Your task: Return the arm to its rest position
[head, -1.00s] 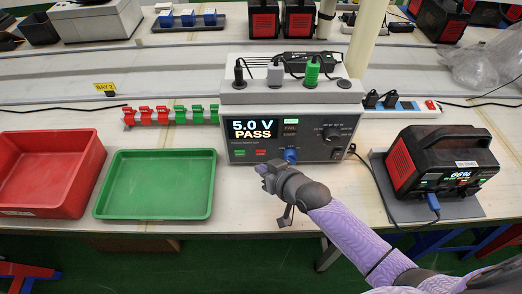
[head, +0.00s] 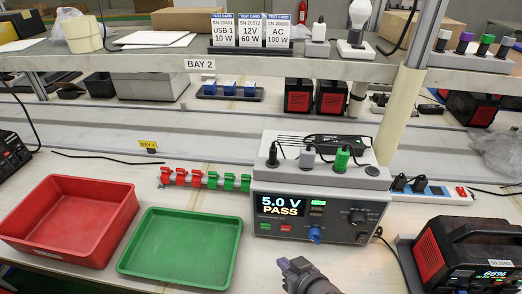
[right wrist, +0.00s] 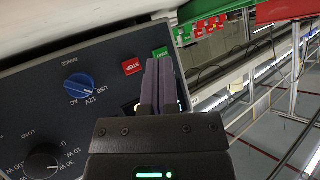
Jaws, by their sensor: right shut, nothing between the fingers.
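My right gripper (head: 298,268) is at the bottom of the head view, in front of the test unit (head: 310,205), which reads "5.0 V PASS". In the right wrist view its two fingers (right wrist: 159,85) are together with nothing between them. Beyond them are the unit's panel, its blue range knob (right wrist: 79,88), red STOP button (right wrist: 132,67) and green button (right wrist: 160,52). I cannot tell whether the fingers touch the panel. The rest of my right arm is mostly below the head view's edge. My left gripper is not in view.
A red tray (head: 113,238) and a green tray (head: 150,268) are at the left. A black-and-red power station (head: 432,262) showing 66% stands at the right. Red and green clips (head: 205,180) line up left of the unit. A shelf (head: 270,62) with test cards spans the back.

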